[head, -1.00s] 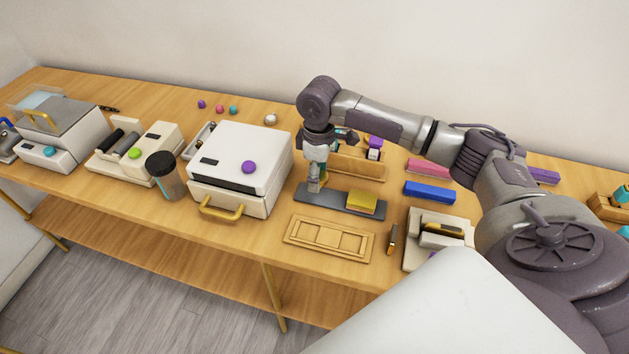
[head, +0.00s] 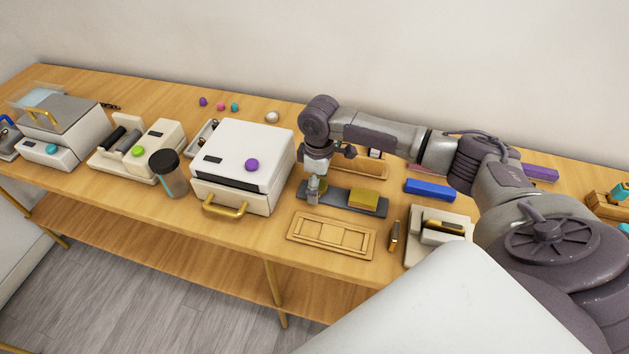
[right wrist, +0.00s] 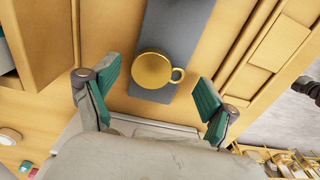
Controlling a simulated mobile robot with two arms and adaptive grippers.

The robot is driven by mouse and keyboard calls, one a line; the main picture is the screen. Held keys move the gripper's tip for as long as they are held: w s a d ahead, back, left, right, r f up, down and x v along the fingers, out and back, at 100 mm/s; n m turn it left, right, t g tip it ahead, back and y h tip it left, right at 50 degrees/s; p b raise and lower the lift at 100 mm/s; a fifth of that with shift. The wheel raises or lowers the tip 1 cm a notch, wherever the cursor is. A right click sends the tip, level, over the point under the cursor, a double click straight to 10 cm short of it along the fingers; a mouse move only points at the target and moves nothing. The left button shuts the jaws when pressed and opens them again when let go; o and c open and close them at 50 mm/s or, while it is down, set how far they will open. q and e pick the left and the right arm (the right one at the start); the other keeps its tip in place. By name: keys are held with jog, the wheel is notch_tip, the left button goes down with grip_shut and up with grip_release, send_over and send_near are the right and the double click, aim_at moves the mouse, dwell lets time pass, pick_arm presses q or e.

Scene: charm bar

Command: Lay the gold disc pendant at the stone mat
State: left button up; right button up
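The gold disc pendant (right wrist: 152,70), a round disc with a small loop on its right side, shows in the right wrist view over the near end of the grey stone mat (right wrist: 172,35). The loop reaches past the mat's right edge. My right gripper (right wrist: 155,98) is open, its teal-padded fingers apart on either side of the disc and clear of it. In the head view the gripper (head: 313,196) is low over the left end of the mat (head: 338,199), and mostly hides the disc. My left gripper is not in view.
A white press with a gold handle (head: 224,209) stands close on the left. A wooden tray (head: 331,235) lies in front, a blue block (head: 430,189) to the right.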

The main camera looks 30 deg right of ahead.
jog(key=shift+w+d+r, duration=0.1)
jog(key=shift+r, duration=0.3)
notch_tip(320, 180, up, 12)
jog(key=b, duration=0.2)
jog(key=shift+f, duration=0.2)
dwell(0.3)
